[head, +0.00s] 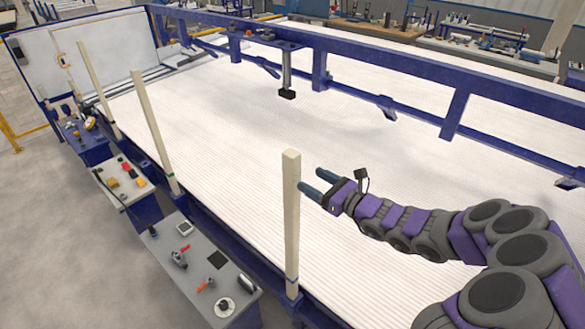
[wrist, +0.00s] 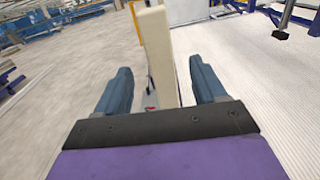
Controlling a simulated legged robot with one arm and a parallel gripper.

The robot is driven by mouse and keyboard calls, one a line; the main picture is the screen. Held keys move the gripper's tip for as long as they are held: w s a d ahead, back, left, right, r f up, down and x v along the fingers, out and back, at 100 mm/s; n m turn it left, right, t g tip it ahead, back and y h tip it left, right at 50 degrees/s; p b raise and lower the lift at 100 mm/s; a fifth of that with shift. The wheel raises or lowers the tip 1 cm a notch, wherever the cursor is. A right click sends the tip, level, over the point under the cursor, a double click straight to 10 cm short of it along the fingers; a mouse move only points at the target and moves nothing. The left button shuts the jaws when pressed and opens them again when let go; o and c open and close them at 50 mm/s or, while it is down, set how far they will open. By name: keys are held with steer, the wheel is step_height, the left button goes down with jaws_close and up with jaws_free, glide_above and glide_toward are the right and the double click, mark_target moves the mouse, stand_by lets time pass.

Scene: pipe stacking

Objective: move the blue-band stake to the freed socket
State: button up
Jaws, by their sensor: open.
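A tall, pale cream stake (head: 291,225) stands upright on the near edge of the purple-blue frame. In the wrist view the stake (wrist: 160,55) shows in the gap between the two fingers of my gripper (wrist: 160,68), seemingly just beyond the tips. Two similar stakes, a middle one (head: 154,130) and a far one (head: 98,88), stand further along the same edge. I cannot make out an empty socket.
A wide ribbed white bed of pipes (head: 220,125) lies inside the frame. Grey workbenches with tools (head: 190,265) line its left side. A purple-blue overhead rail (head: 400,68) with a hanging post (head: 287,75) runs along the far side. Air around my gripper is otherwise clear.

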steer(key=x, duration=0.9)
steer(key=shift+c, duration=0.3)
steer(key=shift+d, duration=0.1)
jaws_close()
stand_by(0.4)
steer(key=shift+r+p, duration=2.75)
steer(key=shift+r, duration=1.75)
step_height(320, 180, up, 12)
steer(key=p, duration=0.8)
glide_above(298, 171)
steer(key=x, duration=0.2)
steer(key=shift+w+a, duration=0.1)
steer(key=shift+a, duration=0.1)
